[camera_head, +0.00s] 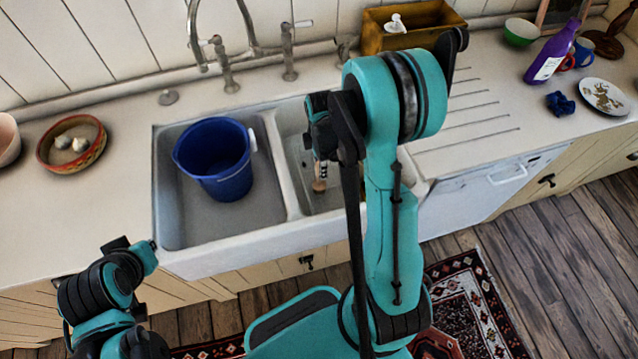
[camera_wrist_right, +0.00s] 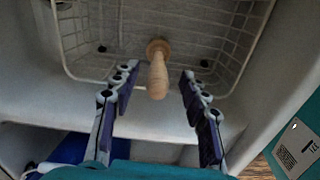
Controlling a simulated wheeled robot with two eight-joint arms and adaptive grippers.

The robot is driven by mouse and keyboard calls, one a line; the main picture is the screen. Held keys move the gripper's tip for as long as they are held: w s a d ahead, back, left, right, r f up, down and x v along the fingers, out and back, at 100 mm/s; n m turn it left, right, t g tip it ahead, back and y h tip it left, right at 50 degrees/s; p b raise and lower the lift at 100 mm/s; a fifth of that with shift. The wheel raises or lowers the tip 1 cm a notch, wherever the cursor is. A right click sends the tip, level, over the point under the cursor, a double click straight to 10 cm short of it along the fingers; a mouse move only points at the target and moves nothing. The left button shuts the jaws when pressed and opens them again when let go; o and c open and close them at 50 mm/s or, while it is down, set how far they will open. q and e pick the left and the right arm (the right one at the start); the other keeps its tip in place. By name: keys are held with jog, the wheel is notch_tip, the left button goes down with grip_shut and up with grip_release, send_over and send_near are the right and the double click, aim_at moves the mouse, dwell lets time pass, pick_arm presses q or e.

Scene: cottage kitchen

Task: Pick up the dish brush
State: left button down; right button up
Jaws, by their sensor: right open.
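The dish brush (camera_wrist_right: 157,72) shows in the right wrist view as a pale wooden handle with a round, darker end. It stands out of a white wire basket (camera_wrist_right: 88,68) in the sink's right basin. In the head view a small brown part of it (camera_head: 319,186) shows below my right gripper (camera_head: 319,160), largely hidden by the gripper and arm. My right gripper is open in the wrist view (camera_wrist_right: 157,84), its fingers on either side of the handle with gaps at both sides. My left arm shows at the lower left, but its gripper does not.
A blue bucket (camera_head: 216,160) stands in the left basin, close to the basin divider (camera_head: 277,165). The faucet (camera_head: 222,62) and a wooden box (camera_head: 412,26) are behind the sink. A patterned bowl (camera_head: 72,143) is left. The drainboard (camera_head: 470,120) is clear.

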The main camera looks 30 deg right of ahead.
notch_tip(320, 180, down, 4)
jog(key=shift+w+a+r+b, duration=0.1)
jog(key=shift+w+r+b, duration=0.05)
jog(key=shift+b, duration=0.35)
jog(key=shift+r, duration=0.1)
grip_shut()
jog(key=shift+r, duration=0.15)
jog(key=r+p, duration=0.1)
jog(key=r, duration=0.1)
jog(key=r+p, duration=0.1)
jog(key=r, duration=0.1)
jog(key=shift+s+r, duration=0.2)
jog(key=shift+r, duration=0.05)
jog(key=s+d+r+p, duration=0.2)
jog(key=s+r, duration=0.4)
jog(key=s, duration=0.5)
jog(key=shift+d+p, duration=0.3)
jog(key=shift+d, duration=0.1)
jog(key=shift+r, duration=0.2)
